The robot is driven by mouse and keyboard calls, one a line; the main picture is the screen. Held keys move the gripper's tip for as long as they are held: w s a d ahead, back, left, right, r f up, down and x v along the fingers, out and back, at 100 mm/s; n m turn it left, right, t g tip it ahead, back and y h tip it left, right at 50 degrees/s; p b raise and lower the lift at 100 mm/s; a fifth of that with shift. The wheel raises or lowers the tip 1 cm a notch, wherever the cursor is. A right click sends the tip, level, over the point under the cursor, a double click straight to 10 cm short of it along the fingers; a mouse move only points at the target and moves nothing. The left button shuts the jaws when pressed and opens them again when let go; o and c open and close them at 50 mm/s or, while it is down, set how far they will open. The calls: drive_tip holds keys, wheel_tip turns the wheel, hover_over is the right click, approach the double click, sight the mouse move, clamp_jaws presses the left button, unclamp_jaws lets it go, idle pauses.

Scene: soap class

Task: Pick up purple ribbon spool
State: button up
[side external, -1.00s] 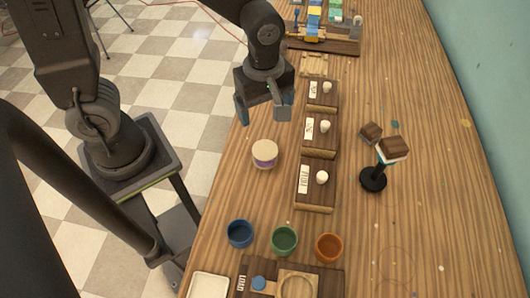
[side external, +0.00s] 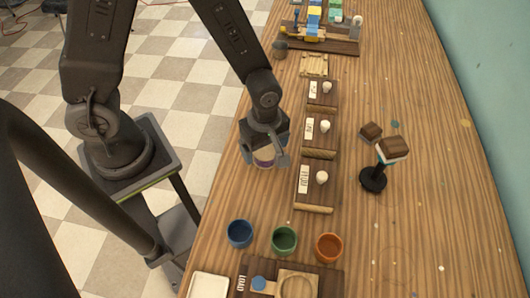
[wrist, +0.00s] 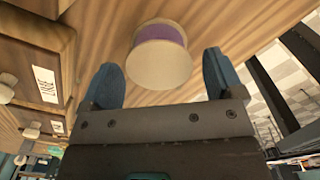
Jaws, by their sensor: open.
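The spool (side external: 264,159) has pale round ends and a purple ribbon band, and it stands on the wooden table. My gripper (side external: 264,158) is over it in the side view and hides part of it. In the wrist view the spool (wrist: 160,55) shows whole, its purple band at the upper part, just beyond my two blue fingers. My gripper (wrist: 163,80) is open, with a finger to each side of the spool's near end. I cannot tell how far the fingertips reach down beside it.
Wooden drawer-like boxes with white knobs (side external: 317,178) stand in a row right of the spool. Blue (side external: 240,233), green (side external: 284,240) and orange (side external: 329,247) cups stand at the front. A black stand (side external: 373,178) is farther right. The table's left edge is close to the spool.

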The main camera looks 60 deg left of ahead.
drive_tip(key=shift+f, duration=1.05)
drive_tip(key=c, duration=0.9)
